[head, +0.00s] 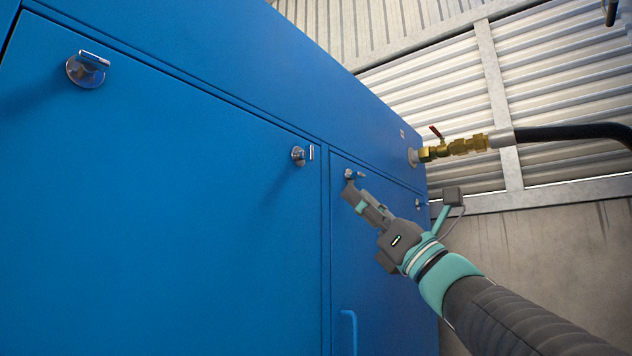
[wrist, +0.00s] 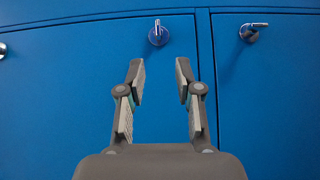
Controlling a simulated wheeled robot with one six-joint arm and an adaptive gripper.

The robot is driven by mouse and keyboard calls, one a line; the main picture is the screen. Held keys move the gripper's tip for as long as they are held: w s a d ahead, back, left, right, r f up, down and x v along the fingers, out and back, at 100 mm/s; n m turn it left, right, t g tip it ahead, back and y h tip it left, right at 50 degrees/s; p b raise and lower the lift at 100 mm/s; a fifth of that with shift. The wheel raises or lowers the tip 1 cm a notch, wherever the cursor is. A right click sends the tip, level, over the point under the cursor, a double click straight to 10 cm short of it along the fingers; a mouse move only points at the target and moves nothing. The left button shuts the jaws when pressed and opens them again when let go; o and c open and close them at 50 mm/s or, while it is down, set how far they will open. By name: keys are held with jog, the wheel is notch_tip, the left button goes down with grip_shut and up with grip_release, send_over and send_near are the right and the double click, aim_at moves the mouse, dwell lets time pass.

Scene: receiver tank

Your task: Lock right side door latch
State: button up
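The blue cabinet's left door (head: 150,220) has a latch at its upper left (head: 87,68) and one at its upper right (head: 302,155), whose lever stands upright. That upright latch also shows in the wrist view (wrist: 158,33). The narrower right door (head: 380,260) has a latch near its upper left corner (head: 351,174) with its lever sideways, seen also in the wrist view (wrist: 252,31), and another near its right edge (head: 418,203). My gripper (wrist: 159,75) is open and empty. In the wrist view its fingers point up, below the upright latch and apart from it.
A brass valve with a red lever (head: 455,146) and a black hose (head: 570,132) stick out from the cabinet's right end. A blue bar handle (head: 349,332) is low on the right door. A corrugated wall (head: 560,70) stands behind.

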aim_at(313, 154)
jog(key=p+x, duration=0.5)
jog(key=x, duration=0.8)
jog(key=shift+a+r, duration=0.25)
jog(key=shift+a, duration=0.1)
grip_shut()
